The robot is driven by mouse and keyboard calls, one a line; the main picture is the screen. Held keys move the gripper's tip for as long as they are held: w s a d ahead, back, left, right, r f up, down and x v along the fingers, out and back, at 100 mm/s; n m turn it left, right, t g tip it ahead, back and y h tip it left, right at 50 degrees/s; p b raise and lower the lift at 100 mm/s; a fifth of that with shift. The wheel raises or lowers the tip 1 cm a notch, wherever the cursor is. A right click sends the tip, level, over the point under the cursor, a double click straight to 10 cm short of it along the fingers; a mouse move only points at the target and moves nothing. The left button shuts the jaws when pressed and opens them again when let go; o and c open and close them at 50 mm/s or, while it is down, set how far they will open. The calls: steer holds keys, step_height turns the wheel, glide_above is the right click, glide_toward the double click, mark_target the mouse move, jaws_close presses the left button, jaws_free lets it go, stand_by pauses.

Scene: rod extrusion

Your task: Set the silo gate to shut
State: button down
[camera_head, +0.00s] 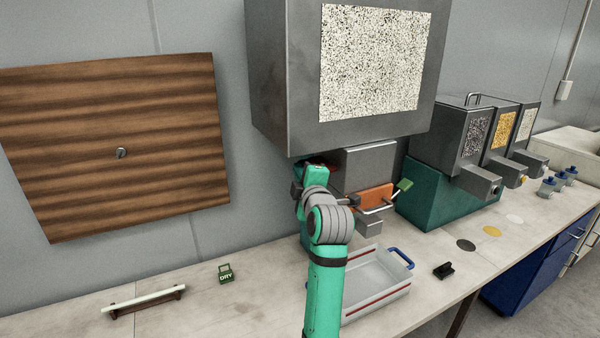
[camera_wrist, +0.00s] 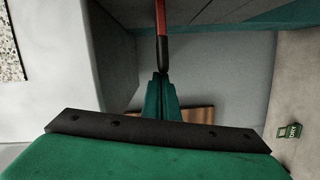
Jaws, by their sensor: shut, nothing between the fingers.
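The silo (camera_head: 290,85) is a big grey metal box on the wall with a speckled window. Under it sits a grey outlet block (camera_head: 368,165) with an orange part (camera_head: 375,197), a metal bar and a green tab (camera_head: 404,186). A red lever with a dark end shows in the wrist view (camera_wrist: 161,35); a red bit under the silo in the head view is mostly behind my arm. My gripper (camera_wrist: 161,76) is shut and empty, its fingertips at the lever's dark end. I cannot tell whether they touch. My arm hides the fingertips in the head view.
A clear tray (camera_head: 375,290) with a blue handle stands below the outlet. A green DRY block (camera_head: 226,274) and a white-topped bar (camera_head: 145,302) lie left. Several small dispensers (camera_head: 487,145) stand right. A wooden board (camera_head: 120,130) hangs on the wall.

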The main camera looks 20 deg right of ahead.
steer(key=s+a+r, duration=0.1)
steer(key=s+a, duration=0.3)
steer(key=s, duration=0.7)
steer(key=s+a+f+m, duration=0.2)
steer(key=f+m, duration=0.1)
steer(key=f, duration=0.7)
steer(key=s+a+f+m, duration=0.2)
steer(key=f, duration=0.8)
steer(key=s+a+f+m+g, duration=0.1)
steer(key=s+a+f+m, duration=0.3)
steer(key=s+f, duration=0.85)
steer(key=s+a+f+m, duration=0.2)
steer(key=s+f, duration=0.2)
steer(key=s, duration=0.4)
steer(key=s+a+f+m, duration=0.2)
steer(key=s+f, duration=0.3)
steer(key=s, duration=0.2)
steer(key=s+a+r+m, duration=0.1)
steer(key=s, duration=0.7)
steer(key=s+a+m+g, duration=0.1)
steer(key=s, duration=0.8)
steer(key=shift+s+a+r, duration=0.2)
steer(key=shift+a+r, duration=0.15)
steer(key=shift+r, duration=0.05)
